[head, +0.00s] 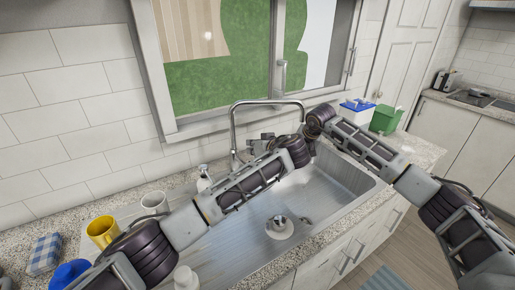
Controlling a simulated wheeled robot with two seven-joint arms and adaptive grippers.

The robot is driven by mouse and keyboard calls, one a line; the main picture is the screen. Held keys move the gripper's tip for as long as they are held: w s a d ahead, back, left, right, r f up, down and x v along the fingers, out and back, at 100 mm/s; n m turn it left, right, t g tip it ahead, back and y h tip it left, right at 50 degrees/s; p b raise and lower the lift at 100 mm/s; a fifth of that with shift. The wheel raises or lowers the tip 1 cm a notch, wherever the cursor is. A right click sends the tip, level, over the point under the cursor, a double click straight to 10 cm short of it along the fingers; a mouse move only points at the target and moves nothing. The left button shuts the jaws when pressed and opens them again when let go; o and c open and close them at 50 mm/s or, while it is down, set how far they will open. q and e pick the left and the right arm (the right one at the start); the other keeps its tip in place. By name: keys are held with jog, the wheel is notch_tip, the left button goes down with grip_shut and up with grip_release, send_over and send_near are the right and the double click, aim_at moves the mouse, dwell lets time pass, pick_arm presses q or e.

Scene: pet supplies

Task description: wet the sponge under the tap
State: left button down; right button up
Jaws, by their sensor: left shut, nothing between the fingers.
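The chrome tap (234,130) arches over the back of the steel sink (340,195). My left gripper (262,143) is shut and empty at the back of the sink, close to the tap's base and under its spout. Its fingers are small and partly hidden by my wrist. My right arm reaches in from the right, its wrist beside the tap's spout end; its gripper is hidden. I cannot make out a sponge for sure. A blue-and-white checked block or cloth (44,255) lies on the counter at far left.
A white soap bottle (204,180) stands left of the tap. A white mug (154,202) and a yellow mug (102,232) stand on the left counter, with a blue object (70,273) nearby. A green container (386,120) and blue-topped box (356,108) stand right of the sink.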

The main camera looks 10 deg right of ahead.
pick_arm(q)
jog(key=shift+w+a+f, duration=0.1)
jog(key=shift+a+f, duration=0.1)
jog(key=shift+f, duration=0.6)
jog(key=shift+w+a+f, duration=0.1)
jog(key=shift+a+f, duration=0.05)
jog(key=shift+f, duration=0.6)
jog(key=shift+w+a+f, duration=0.1)
jog(key=shift+a+f, duration=0.1)
jog(key=shift+f, duration=0.6)
jog(key=shift+f, duration=0.1)
